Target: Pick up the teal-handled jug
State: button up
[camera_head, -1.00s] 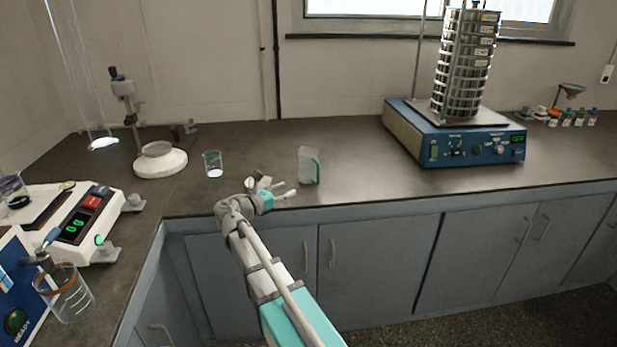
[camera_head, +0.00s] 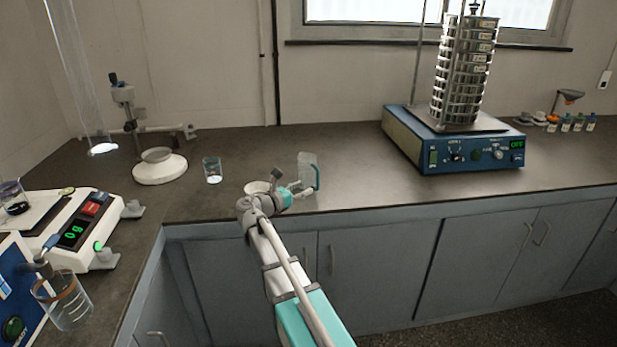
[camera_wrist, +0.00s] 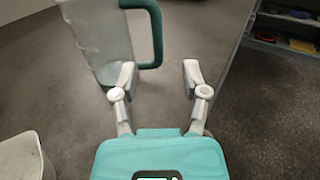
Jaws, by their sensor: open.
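The teal-handled jug (camera_head: 307,168) stands upright on the bench in the head view, a clear vessel with its teal handle on the right. In the wrist view the jug (camera_wrist: 98,40) is at the upper left, with its teal handle (camera_wrist: 157,35) just beyond my fingers. My gripper (camera_wrist: 160,75) is open and empty, its two fingers apart, the left finger close to the jug's lower part. I cannot tell whether it touches. In the head view my gripper (camera_head: 300,190) is low over the bench, just in front of the jug.
A small white bowl (camera_head: 257,188) sits left of my gripper and also shows in the wrist view (camera_wrist: 22,158). A glass beaker (camera_head: 213,170) stands further left. The blue sieve shaker (camera_head: 455,145) is to the right. The bench's front edge is close to my arm.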

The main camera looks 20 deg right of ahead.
aim_at(318, 188)
jog(key=shift+x, duration=0.95)
jog(key=shift+w+d, duration=0.1)
jog(key=shift+x, duration=2.5)
grip_shut()
jog(key=shift+w, duration=0.1)
